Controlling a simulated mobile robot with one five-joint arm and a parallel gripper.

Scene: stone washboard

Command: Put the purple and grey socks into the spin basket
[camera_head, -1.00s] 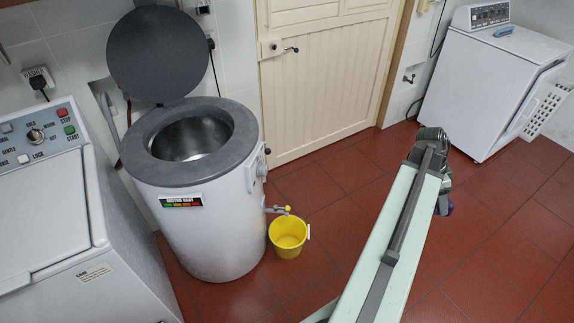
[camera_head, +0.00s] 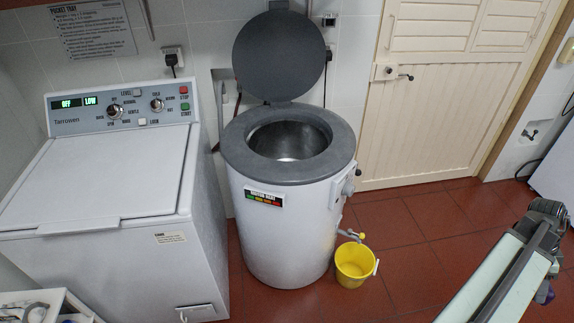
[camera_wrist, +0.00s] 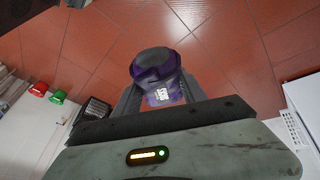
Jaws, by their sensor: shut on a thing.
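The spin basket (camera_head: 291,141) is the metal drum inside the white spin dryer (camera_head: 285,225), whose round grey lid (camera_head: 279,52) stands open behind it. My gripper (camera_wrist: 160,90) is shut on a rolled purple and grey sock bundle (camera_wrist: 157,66), which sits between the fingers above the red floor in the wrist view. In the head view my gripper (camera_head: 550,285) is at the far right, well apart from the dryer. Only a small purple bit of the bundle shows there; my arm hides the rest.
A yellow bucket (camera_head: 355,265) stands on the floor under the dryer's tap. A white washing machine (camera_head: 110,220) is left of the dryer. A cream door (camera_head: 430,110) is behind. Red tiled floor (camera_head: 400,240) lies clear between bucket and arm.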

